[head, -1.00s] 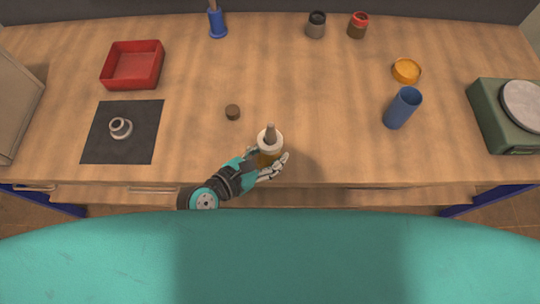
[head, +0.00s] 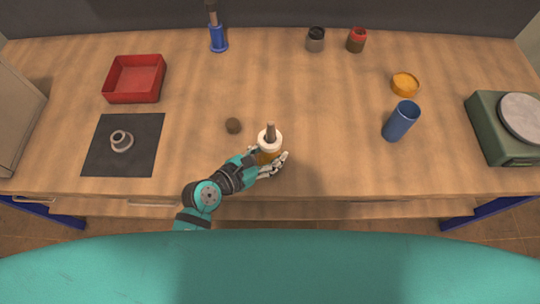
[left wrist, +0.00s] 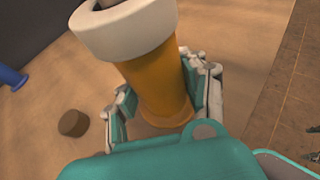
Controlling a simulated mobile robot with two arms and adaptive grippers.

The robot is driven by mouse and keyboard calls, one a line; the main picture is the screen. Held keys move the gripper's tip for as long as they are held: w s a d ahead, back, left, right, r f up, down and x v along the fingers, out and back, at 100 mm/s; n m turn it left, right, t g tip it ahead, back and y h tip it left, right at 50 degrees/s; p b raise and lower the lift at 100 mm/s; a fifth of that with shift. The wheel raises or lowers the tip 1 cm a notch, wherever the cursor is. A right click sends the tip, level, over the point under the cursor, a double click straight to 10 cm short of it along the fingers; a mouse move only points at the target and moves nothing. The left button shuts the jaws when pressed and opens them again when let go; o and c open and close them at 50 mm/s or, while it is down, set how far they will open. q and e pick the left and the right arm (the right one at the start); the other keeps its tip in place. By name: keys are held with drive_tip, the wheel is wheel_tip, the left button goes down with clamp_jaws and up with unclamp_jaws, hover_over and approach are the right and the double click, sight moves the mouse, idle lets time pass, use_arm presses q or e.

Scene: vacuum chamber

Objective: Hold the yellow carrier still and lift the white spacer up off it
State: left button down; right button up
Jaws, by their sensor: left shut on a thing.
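The yellow carrier (left wrist: 156,85) stands upright near the table's front edge, and it also shows in the head view (head: 267,157). The white spacer (left wrist: 122,28) is a ring around the carrier's top; in the head view the spacer (head: 269,136) sits around a grey-brown post (head: 271,130) that sticks up through it. My left gripper (left wrist: 160,108) is shut on the carrier's body below the spacer, with fingers on both sides; it also shows in the head view (head: 267,165). My right gripper is in neither view.
A small brown disc (head: 233,125) lies left of the carrier. A dark mat (head: 105,158) with a grey ring part (head: 122,141), a red tray (head: 112,93), a blue cup (head: 400,121), an orange dish (head: 404,85) and a scale (head: 490,140) stand farther off. The table right of the carrier is clear.

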use_arm(q)
drive_tip(key=shift+w+f+b, duration=0.15)
drive_tip(key=shift+w+f, duration=0.2)
drive_tip(key=shift+w, duration=1.3)
drive_tip(key=shift+w+f+b, duration=0.2)
drive_tip(key=shift+w+f, duration=0.2)
drive_tip(key=shift+w, duration=1.2)
drive_tip(key=shift+w+f+b, duration=0.15)
drive_tip(key=shift+w+f, duration=0.2)
drive_tip(key=shift+w, duration=1.3)
drive_tip(key=shift+f, duration=0.4)
drive_tip(key=c, duration=0.7)
unclamp_jaws()
drive_tip(key=shift+s, duration=0.15)
drive_tip(key=shift+f, duration=0.1)
drive_tip(key=c, duration=1.2)
